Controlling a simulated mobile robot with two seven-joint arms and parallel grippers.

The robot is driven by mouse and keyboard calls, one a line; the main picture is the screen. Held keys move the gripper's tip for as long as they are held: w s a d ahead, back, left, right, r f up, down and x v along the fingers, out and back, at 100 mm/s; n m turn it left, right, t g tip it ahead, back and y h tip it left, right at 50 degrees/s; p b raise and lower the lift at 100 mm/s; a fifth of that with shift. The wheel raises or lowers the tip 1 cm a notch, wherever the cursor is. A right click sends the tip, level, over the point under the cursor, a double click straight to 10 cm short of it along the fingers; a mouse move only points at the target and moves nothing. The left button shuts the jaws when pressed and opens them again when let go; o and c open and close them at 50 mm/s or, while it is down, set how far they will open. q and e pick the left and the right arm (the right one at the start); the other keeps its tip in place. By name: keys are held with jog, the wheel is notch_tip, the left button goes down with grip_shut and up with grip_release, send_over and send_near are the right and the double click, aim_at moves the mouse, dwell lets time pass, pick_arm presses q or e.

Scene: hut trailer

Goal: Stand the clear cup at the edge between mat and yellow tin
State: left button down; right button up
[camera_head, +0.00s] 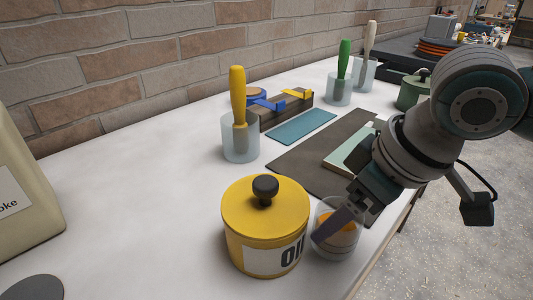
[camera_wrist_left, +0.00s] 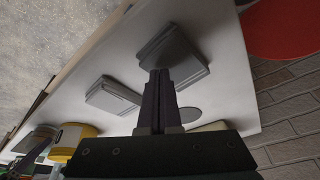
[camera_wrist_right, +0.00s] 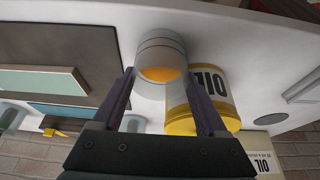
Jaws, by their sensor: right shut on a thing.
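The clear cup (camera_head: 338,246), with something orange in it, is upright beside the yellow tin, near the table's front edge. My right gripper (camera_wrist_right: 159,78) is shut on it, a finger on each side in the right wrist view, where the cup (camera_wrist_right: 160,50) also shows. I cannot tell whether its base touches the table. The yellow tin (camera_head: 262,213), with black knob and "OIL" label, stands just left of the cup. The dark mat (camera_head: 302,166) lies behind them, partly hidden by my right arm. My left gripper (camera_wrist_left: 161,78) shows shut and empty in the left wrist view.
On the mat lies a pale green block (camera_head: 349,150). A cup with a yellow-handled tool (camera_head: 239,100) stands behind the tin. A teal pad (camera_head: 302,127) lies behind the mat. A beige jug (camera_head: 25,190) is far left. The white table is clear between jug and tin.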

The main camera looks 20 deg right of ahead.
jog(key=shift+f, duration=0.1)
jog(key=o, duration=1.3)
